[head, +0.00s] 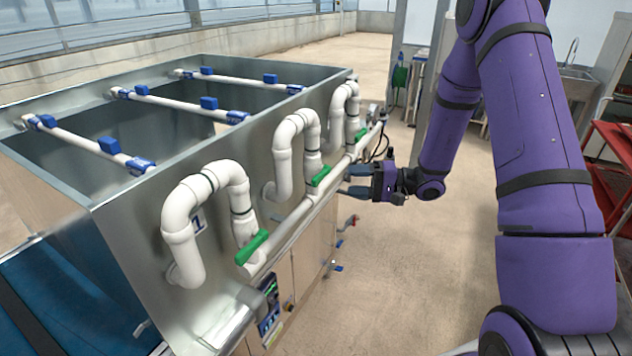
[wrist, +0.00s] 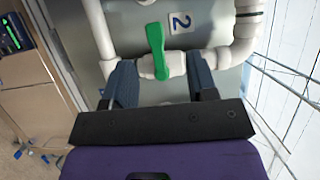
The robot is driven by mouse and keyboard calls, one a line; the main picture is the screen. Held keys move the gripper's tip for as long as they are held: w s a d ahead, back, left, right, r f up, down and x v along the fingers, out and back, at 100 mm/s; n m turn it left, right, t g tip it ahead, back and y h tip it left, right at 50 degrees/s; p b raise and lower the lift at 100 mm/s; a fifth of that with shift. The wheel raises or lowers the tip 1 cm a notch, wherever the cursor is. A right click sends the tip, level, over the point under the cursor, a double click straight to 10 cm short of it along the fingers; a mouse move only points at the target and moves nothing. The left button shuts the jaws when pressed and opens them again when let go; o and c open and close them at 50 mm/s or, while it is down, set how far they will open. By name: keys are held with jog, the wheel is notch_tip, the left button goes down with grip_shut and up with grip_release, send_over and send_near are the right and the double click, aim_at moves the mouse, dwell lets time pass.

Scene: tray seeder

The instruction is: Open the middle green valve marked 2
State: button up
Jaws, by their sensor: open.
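The middle valve's green handle (head: 320,177) sits on white pipework on the side of the metal tank. In the wrist view the handle (wrist: 155,48) stands crosswise to its short white pipe (wrist: 205,58), beside a plate marked 2 (wrist: 180,22). My gripper (head: 350,184) is open and empty, just right of the handle in the head view, with a small gap showing. In the wrist view my gripper's fingers (wrist: 161,76) appear on either side of the handle's lower end. I see no clear contact.
The green handle of valve 1 (head: 251,247) is nearer, and another green handle (head: 360,135) is farther along. White looped pipes (head: 297,125) and a long lower pipe (head: 298,218) surround the middle valve. The floor (head: 400,270) right of the tank is clear.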

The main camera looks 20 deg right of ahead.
aim_at(319, 181)
jog(key=shift+t, duration=0.4)
jog(key=x, duration=0.3)
jog(key=f+x, duration=0.1)
jog(key=x, duration=0.6)
jog(key=shift+w+f, duration=0.15)
jog(key=shift+w, duration=0.3)
jog(key=shift+c, duration=0.5)
grip_shut()
